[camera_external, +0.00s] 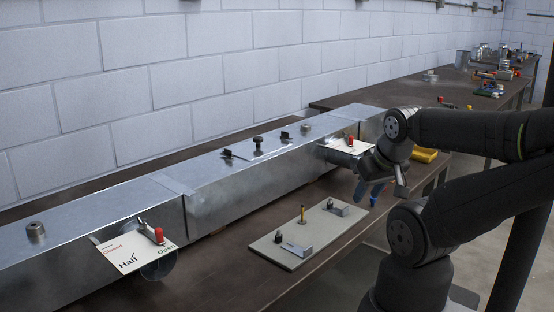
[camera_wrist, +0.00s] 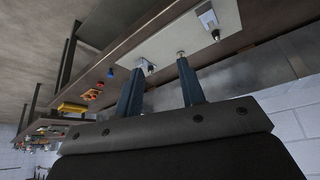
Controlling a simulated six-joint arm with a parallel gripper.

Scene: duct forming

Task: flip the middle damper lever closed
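A long metal duct (camera_external: 250,185) runs along the wall. A damper plate (camera_external: 128,252) on its near left part reads Half and Open, plus smaller red lettering. Its red-tipped lever (camera_external: 159,236) is at the Open end. A second plate (camera_external: 338,147) with a red-tipped lever (camera_external: 350,141) is farther right; its labels are too small to read. Only these two levers show clearly, so I cannot tell which is the middle one. My gripper (camera_external: 367,192) hangs just below and right of the second plate, apart from it. In the wrist view my gripper (camera_wrist: 161,64) has spread, empty fingers.
A pale board (camera_external: 295,250) with a yellow-tipped post and small brackets lies on the bench below my gripper; it also shows in the wrist view (camera_wrist: 172,45). Small black fittings (camera_external: 258,143) stand on the duct. A yellow object (camera_external: 425,155) lies behind my arm.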

